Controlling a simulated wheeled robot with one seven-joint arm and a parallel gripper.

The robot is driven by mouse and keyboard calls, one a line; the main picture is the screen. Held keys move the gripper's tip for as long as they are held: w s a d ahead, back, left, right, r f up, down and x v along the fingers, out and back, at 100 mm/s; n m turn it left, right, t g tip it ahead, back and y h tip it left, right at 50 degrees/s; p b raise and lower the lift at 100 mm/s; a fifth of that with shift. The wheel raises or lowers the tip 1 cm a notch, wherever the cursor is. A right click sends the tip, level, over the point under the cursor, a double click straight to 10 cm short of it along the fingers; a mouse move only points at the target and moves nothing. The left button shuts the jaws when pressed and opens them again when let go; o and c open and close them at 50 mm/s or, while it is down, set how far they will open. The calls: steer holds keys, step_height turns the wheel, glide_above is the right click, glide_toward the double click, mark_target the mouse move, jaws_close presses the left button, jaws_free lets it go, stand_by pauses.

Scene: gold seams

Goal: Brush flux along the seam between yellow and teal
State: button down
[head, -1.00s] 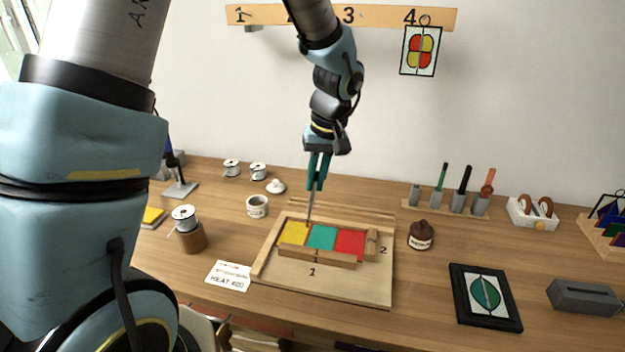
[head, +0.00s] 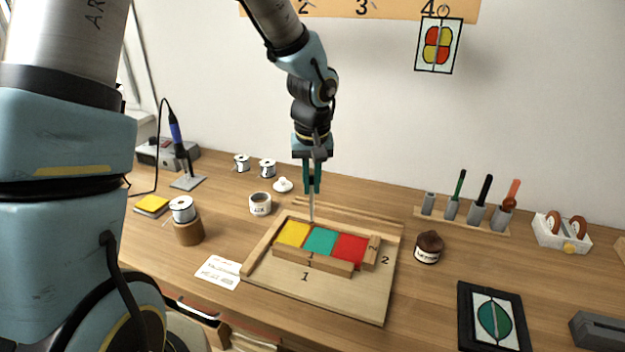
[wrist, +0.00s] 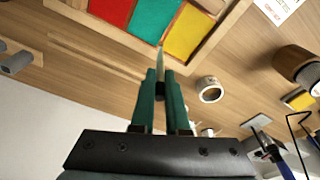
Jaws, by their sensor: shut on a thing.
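The yellow (head: 292,233), teal (head: 321,241) and red (head: 350,249) glass pieces lie side by side in a wooden frame on the board (head: 345,293). They also show in the wrist view, with yellow (wrist: 188,32) next to teal (wrist: 153,18). My gripper (head: 311,190) is above the far edge of the glass, shut on a thin brush (head: 311,208) pointing down. In the wrist view the brush's pale tip (wrist: 160,56) is at the far end of the yellow-teal seam. I cannot tell whether it touches.
A tool stand (head: 462,222) is at the back right. A solder spool on a round block (head: 188,232) and a card (head: 218,272) are at left.

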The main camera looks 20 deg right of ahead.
steer(key=s+a+b, duration=0.1)
steer(key=s+a, duration=0.4)
steer(key=shift+s+a+r, duration=0.15)
steer(key=shift+s, duration=0.25)
steer(key=shift+f+b, duration=0.35)
steer(key=shift+b, duration=0.15)
stand_by(2.3)
steer(key=shift+w, duration=0.15)
